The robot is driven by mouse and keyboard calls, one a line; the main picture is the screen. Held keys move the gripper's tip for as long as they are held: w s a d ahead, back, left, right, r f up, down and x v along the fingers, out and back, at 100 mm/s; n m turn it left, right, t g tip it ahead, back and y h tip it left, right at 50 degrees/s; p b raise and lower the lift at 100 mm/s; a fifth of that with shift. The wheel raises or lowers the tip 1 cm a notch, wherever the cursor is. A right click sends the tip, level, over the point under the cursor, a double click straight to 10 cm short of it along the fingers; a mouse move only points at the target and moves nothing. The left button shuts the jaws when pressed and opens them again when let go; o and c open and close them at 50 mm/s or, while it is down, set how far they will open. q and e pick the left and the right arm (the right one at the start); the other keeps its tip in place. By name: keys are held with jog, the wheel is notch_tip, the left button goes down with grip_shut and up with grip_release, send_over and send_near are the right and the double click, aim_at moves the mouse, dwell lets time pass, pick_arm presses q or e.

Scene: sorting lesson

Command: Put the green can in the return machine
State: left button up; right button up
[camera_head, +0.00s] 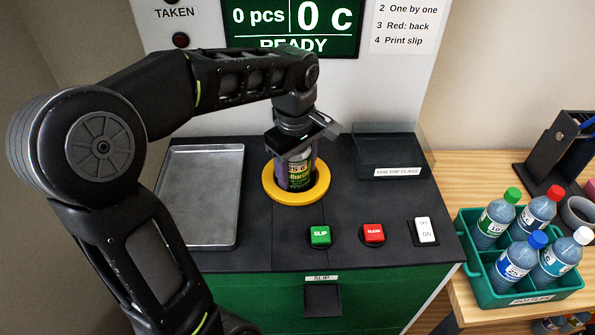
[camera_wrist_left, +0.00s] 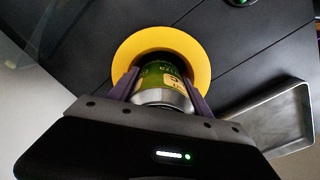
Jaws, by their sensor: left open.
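The green can (camera_head: 298,174) stands in the yellow-ringed opening of the return machine, its label and upper part showing above the ring (camera_head: 272,194). In the left wrist view the can (camera_wrist_left: 163,80) sits between the fingers, with the yellow ring (camera_wrist_left: 200,62) behind it. My left gripper (camera_head: 294,170) reaches down from above, with its fingers on either side of the can; it is open. The wrist view shows its purple-grey fingers (camera_wrist_left: 160,88) beside the can. The can's lower end is hidden in the opening. My right gripper is not in view.
A metal tray (camera_head: 202,240) lies left of the opening. A dark bin (camera_head: 388,148) stands behind right. A teal crate (camera_head: 478,285) of several bottles is at the right. The display (camera_head: 290,28) reads 0 pcs.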

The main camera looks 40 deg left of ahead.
pick_arm(q)
jog(key=shift+w+r, duration=0.25)
jog(key=shift+r, duration=0.9)
jog(key=r, duration=0.1)
jog(key=s+r, duration=0.1)
jog(key=r, duration=0.3)
jog(key=shift+s+d, duration=0.25)
jog(key=shift+s, duration=0.05)
jog(key=shift+w+a+r, duration=0.15)
jog(key=shift+w+a, duration=0.05)
jog(key=shift+w, duration=0.05)
jog(key=shift+s, duration=0.1)
